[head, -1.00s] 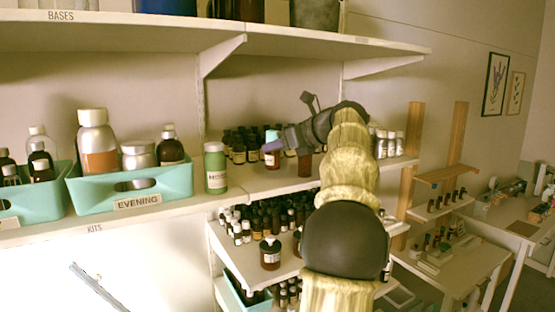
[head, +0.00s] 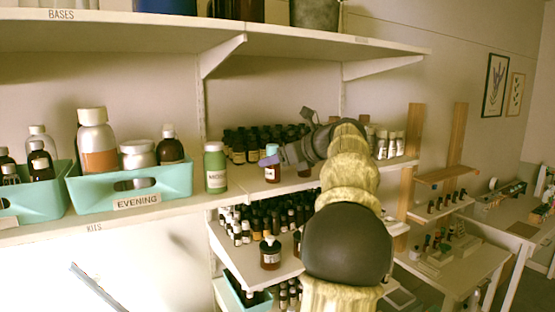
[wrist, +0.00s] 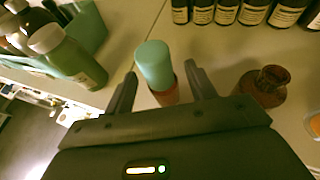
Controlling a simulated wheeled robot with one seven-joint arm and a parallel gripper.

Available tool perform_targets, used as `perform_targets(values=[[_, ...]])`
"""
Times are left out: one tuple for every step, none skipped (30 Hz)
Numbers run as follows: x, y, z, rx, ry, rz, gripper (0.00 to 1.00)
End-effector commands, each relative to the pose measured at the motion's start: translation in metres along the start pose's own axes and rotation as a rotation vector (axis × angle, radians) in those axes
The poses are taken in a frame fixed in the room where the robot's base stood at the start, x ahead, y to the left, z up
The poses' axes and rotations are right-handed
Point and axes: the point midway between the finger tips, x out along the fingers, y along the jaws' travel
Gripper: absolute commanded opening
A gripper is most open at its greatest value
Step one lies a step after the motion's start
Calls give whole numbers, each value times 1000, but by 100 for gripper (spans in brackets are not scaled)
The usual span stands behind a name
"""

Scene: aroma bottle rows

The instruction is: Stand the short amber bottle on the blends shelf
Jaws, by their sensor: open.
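My gripper (head: 271,160) is open, low over the middle shelf (head: 245,186). In the wrist view its two fingers (wrist: 158,88) stand on either side of a small amber bottle with a teal cap (wrist: 155,64), with gaps showing. This bottle also shows in the head view (head: 272,174), upright with a white label near the shelf's front edge. A squat, uncapped amber bottle (wrist: 262,86) stands right of the fingers in the wrist view. Another squat amber bottle with a dark cap (head: 270,253) stands on the lower shelf. I see no blends label.
A green bottle (head: 215,168) and the teal EVENING bin (head: 135,190) stand to the left. Dark labelled bottles (head: 240,147) line the back of the middle shelf. White-capped bottles (head: 391,145) stand at right. The upper shelf (head: 330,42) hangs above.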

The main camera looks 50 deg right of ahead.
Motion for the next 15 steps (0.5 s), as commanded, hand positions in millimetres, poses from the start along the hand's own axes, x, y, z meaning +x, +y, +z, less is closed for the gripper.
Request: perform_targets(values=[[0, 0, 0, 0, 0, 0, 56], [0, 0, 0, 0, 0, 0, 56], [0, 0, 1, 0, 0, 0, 56], [-1, 0, 2, 0, 0, 0, 56], [-1, 0, 3, 0, 0, 0, 56], [-3, 0, 2, 0, 0, -2, 56], [-6, -1, 2, 0, 0, -2, 56], [-9, -1, 1, 1, 0, -2, 56], [-14, -1, 1, 1, 0, -3, 56], [-18, -2, 1, 1, -1, -4, 56], [-23, -2, 1, 0, -1, -4, 56], [-30, -1, 0, -1, -1, -5, 56], [-35, -1, 0, -1, 0, -5, 56], [-41, -2, 0, -1, 0, -5, 56], [-49, -1, 1, -1, 0, -5, 56]])
